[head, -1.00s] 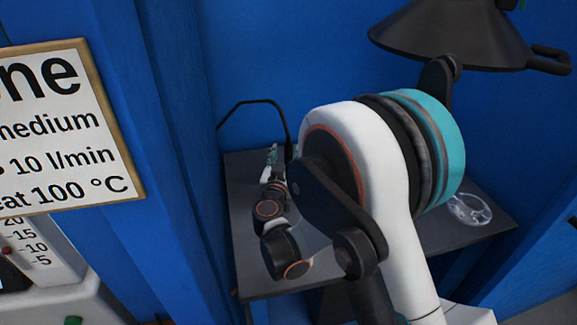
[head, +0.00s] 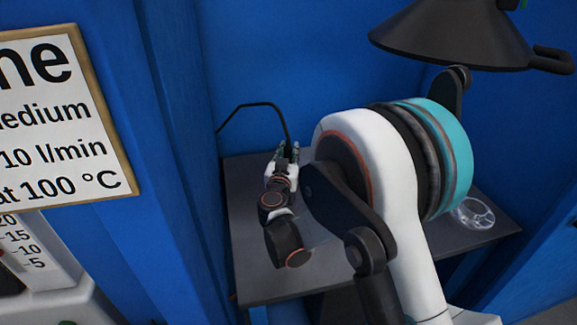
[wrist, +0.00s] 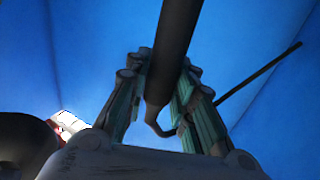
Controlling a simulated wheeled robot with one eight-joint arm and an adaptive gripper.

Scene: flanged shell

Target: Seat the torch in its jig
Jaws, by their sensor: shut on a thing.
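My gripper (head: 288,153) is over the back left of the dark table, with its fingers pointing up and away in the head view. In the wrist view its green-padded fingers (wrist: 162,100) stand on either side of a thick dark rod, the torch (wrist: 174,50), and are shut on it. A thin black hose (wrist: 258,76) bends away from the torch's narrow end to the right. In the head view the hose (head: 256,103) arches from the left wall down to my gripper. The torch's far end is out of the wrist view. I cannot make out the jig for certain.
A clear round spoked piece (head: 473,213) lies at the right of the dark table (head: 270,285). My arm hides the table's middle. A dark lamp shade (head: 450,35) hangs at upper right. Blue walls (head: 255,60) close in the back and sides.

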